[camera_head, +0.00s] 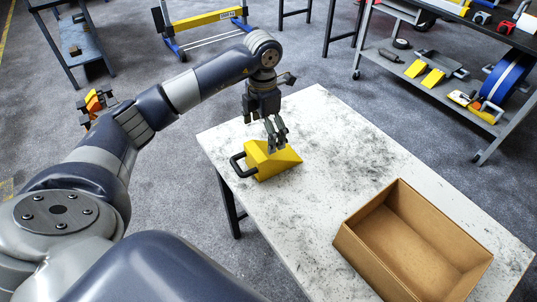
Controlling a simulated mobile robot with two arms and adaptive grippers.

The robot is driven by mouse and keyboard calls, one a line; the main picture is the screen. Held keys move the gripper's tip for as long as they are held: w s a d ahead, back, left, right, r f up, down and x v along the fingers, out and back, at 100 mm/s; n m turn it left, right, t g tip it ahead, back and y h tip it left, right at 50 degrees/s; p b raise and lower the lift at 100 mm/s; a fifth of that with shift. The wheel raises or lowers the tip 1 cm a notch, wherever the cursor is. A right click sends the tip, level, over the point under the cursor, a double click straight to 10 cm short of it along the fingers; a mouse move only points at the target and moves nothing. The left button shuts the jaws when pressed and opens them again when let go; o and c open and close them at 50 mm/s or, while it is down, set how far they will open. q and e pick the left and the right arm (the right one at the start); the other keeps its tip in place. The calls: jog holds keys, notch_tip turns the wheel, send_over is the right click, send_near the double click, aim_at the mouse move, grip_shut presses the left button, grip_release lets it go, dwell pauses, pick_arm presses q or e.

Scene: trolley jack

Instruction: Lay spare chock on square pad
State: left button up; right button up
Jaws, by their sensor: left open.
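A yellow wedge-shaped chock (258,160) with a black loop handle (238,165) lies on the worn white table (335,130), near its left edge. My left gripper (277,147) points down over the top of the chock with its fingers open. The fingertips overlap the chock in the picture; I cannot tell whether they touch it. Two more yellow wedges, (417,68) and (433,77), lie on a shelf of the trolley at the upper right. I cannot make out a square pad. My right gripper is not in view.
An open, empty cardboard box (405,245) stands on the near right part of the table. The tabletop between box and chock is clear. A grey shelf trolley (460,110) with a blue reel (505,77) stands at upper right. A yellow-and-blue frame (205,18) stands behind.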

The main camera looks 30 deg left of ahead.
aim_at(266, 149)
pick_arm(q)
jog(key=shift+f, duration=0.9)
jog(key=shift+d+f, duration=0.1)
jog(key=shift+f, duration=0.25)
jog(key=f, duration=0.1)
jog(key=f+p, duration=0.1)
jog(key=f, duration=0.2)
jog(key=shift+d+f+p, duration=0.15)
jog(key=shift+d+p, duration=0.2)
jog(key=shift+f, duration=0.2)
jog(key=c, duration=1.6)
jog(key=shift+c, duration=0.7)
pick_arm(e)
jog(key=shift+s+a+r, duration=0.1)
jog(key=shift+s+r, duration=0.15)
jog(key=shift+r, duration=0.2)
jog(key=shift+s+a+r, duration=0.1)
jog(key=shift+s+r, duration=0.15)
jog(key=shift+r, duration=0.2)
